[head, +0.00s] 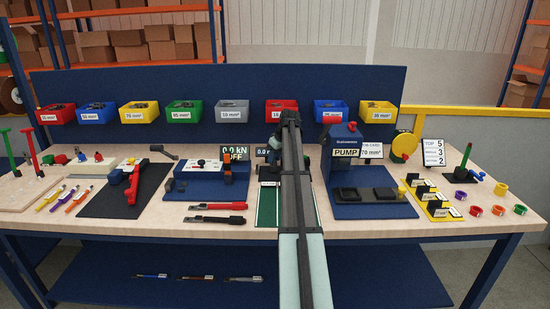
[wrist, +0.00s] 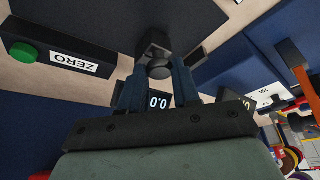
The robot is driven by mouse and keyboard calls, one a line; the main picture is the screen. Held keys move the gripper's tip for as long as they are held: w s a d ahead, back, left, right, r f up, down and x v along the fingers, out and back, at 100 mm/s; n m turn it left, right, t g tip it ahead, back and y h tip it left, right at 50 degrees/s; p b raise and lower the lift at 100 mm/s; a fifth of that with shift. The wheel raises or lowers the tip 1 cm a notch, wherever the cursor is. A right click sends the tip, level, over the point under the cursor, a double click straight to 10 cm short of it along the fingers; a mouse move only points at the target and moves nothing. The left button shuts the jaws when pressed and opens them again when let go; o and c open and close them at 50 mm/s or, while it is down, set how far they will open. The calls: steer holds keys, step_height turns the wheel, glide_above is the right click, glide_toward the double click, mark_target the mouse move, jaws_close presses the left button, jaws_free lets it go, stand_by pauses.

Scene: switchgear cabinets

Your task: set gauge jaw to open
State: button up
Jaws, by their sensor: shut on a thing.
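My gripper (wrist: 158,72) shows in the wrist view, with its two dark blue fingers closed on a black block-like part with a rounded knob (wrist: 159,68). This part stands at the edge of a dark panel (wrist: 105,25) and appears to be the gauge jaw; how far it is open I cannot tell. A small display (wrist: 158,101) reading 0.0 shows between the fingers. The panel carries a green button (wrist: 22,52) beside a ZERO label (wrist: 62,61). In the head view my arm hides most of the gauge, and a small display (head: 265,143) shows just left of the arm.
A green mat (head: 267,205) lies left of my arm. The PUMP unit (head: 345,150) stands close on the right. Coloured bins (head: 232,107) line the back panel.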

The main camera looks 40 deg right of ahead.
jaws_close()
steer(key=shift+s+a, duration=1.8)
steer(key=o, duration=1)
jaws_free()
steer(key=v, duration=1.3)
steer(key=shift+s+r, duration=0.2)
steer(key=shift+r, duration=0.1)
steer(key=shift+w, duration=0.1)
